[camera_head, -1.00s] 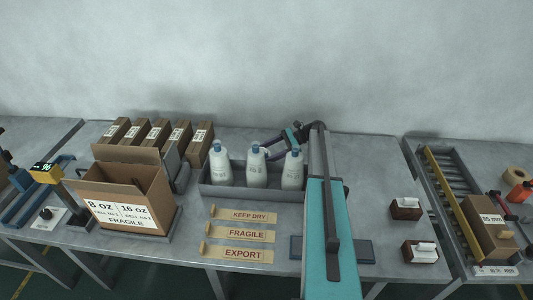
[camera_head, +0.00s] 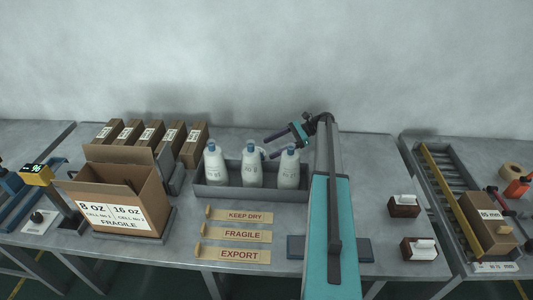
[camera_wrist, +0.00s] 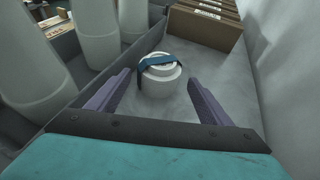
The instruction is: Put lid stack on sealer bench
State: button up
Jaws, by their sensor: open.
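The lid stack (camera_wrist: 160,82) is a short white round stack with a dark blue band across its top. In the wrist view it stands upright on the grey table, behind the bottle tray. My gripper (camera_wrist: 158,90) is open, with one finger on each side of the stack and a visible gap to each. In the head view my gripper (camera_head: 271,146) is behind the right bottle, and the stack does not show there. A bench with a blue device and a lit display (camera_head: 37,170) is at the far left; I cannot tell whether it is the sealer bench.
A grey tray (camera_head: 225,191) with three white bottles stands directly beside the stack. Several brown cartons (camera_head: 152,133) and an open box (camera_head: 120,208) stand to its left. The wall is close behind. A roller conveyor (camera_head: 447,180) is at the right.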

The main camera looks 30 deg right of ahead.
jog(key=b+v, duration=0.1)
jog(key=v, duration=0.4)
jog(key=shift+s+d+r+b, duration=0.2)
jog(key=shift+d+r+b, duration=0.1)
jog(key=shift+d, duration=0.15)
